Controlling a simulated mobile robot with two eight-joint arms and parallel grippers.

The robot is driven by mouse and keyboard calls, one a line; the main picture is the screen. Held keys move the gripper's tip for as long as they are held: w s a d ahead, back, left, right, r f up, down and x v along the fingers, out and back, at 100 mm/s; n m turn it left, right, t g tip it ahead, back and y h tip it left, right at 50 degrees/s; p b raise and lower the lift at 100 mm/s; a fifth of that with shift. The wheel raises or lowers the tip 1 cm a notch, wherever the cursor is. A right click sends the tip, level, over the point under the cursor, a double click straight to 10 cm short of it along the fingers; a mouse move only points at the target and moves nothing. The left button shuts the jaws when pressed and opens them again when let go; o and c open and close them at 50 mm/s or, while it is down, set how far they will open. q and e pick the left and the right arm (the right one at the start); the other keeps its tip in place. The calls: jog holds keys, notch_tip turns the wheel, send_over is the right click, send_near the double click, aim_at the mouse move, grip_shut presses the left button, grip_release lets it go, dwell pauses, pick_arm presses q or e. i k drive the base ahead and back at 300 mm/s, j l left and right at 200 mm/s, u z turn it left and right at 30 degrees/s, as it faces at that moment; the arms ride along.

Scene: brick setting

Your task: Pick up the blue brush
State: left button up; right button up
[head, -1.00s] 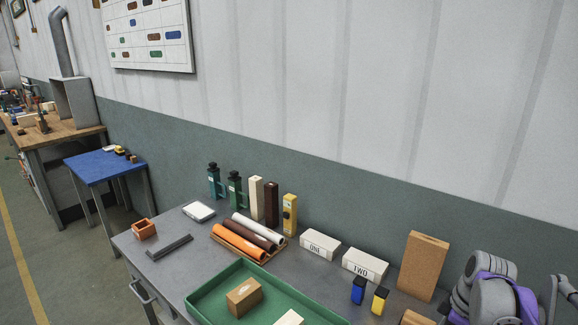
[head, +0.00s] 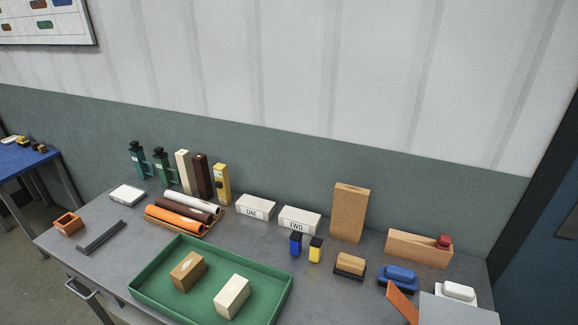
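The blue brush (head: 398,277) lies on the right part of the grey table, with a dark base and a blue top. A tan brush (head: 350,266) lies to its left and a white brush (head: 457,292) to its right. An orange-brown slanted piece (head: 402,304) is just in front of the blue brush. Neither of my grippers shows in the head view.
A green tray (head: 154,293) holding two blocks fills the front middle of the grey table (head: 335,301). Behind the brushes stand a tall tan block (head: 349,212) and a wooden box (head: 405,248). A grey flat-topped object (head: 455,312) is at front right.

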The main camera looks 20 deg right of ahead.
aim_at(405, 279)
jog(key=z, duration=1.65)
jog(key=i+l+z, duration=0.25)
jog(key=i+z, duration=0.3)
